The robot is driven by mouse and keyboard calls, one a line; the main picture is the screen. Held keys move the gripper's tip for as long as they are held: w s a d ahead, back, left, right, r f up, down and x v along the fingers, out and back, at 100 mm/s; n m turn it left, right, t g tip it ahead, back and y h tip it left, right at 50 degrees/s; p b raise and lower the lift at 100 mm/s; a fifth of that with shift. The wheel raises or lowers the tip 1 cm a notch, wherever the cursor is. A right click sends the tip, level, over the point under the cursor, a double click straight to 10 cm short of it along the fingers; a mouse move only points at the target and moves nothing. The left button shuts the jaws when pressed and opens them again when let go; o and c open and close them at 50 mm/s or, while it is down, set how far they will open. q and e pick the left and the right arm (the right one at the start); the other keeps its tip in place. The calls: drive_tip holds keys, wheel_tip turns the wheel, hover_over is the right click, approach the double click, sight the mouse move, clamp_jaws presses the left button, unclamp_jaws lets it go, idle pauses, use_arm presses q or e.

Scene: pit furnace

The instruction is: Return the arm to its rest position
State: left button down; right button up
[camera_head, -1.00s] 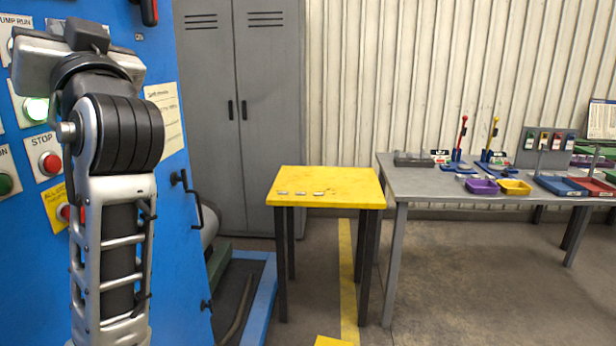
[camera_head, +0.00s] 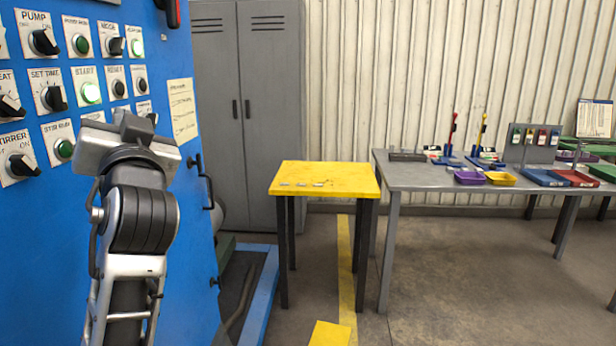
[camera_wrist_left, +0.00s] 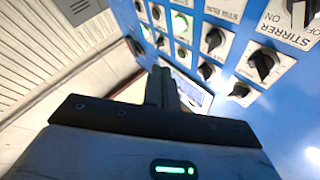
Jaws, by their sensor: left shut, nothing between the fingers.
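My left arm rises from the bottom left in the head view. Its gripper (camera_head: 133,122) is at the top of the arm, in front of the blue control panel (camera_head: 60,240). In the left wrist view the two dark fingers (camera_wrist_left: 163,88) are together with nothing between them. They point towards the panel's knobs and buttons, and I cannot tell the exact gap. The gripper hides some of the panel's lower controls. My right gripper does not show.
The panel carries several knobs, lit buttons and a handle (camera_head: 204,185). A grey cabinet (camera_head: 260,110) stands behind. A yellow table (camera_head: 335,172) with small metal pieces and a grey workbench (camera_head: 420,178) with trays stand to the right. Open floor lies in front of the workbench.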

use_arm(q)
drive_tip(key=s+d+f+m+g+h+b, duration=0.1)
drive_tip(key=d+f+m+h, duration=0.15)
drive_tip(key=f, duration=0.95)
drive_tip(key=d+f+m+g+h+b, duration=0.15)
drive_tip(key=f+h, duration=0.25)
drive_tip(key=f, duration=0.7)
drive_tip(key=s+d+f+m+h+b, duration=0.15)
drive_tip(key=f+h, duration=0.25)
drive_tip(key=f, duration=0.8)
drive_tip(key=s+d+f+n+g+h+b, duration=0.1)
drive_tip(key=s+d+f+g+h+b, duration=0.1)
drive_tip(key=s+f, duration=0.8)
drive_tip(key=s+d+f+n+g+h+b, duration=0.1)
drive_tip(key=s+d+f+g+h+b, duration=0.1)
drive_tip(key=s+f, duration=0.8)
wheel_tip(320, 180, down, 3)
drive_tip(key=shift+d+f+g, duration=0.15)
drive_tip(key=shift+d+g, duration=0.6)
drive_tip(key=shift+d, duration=0.25)
drive_tip(key=shift+h, duration=0.25)
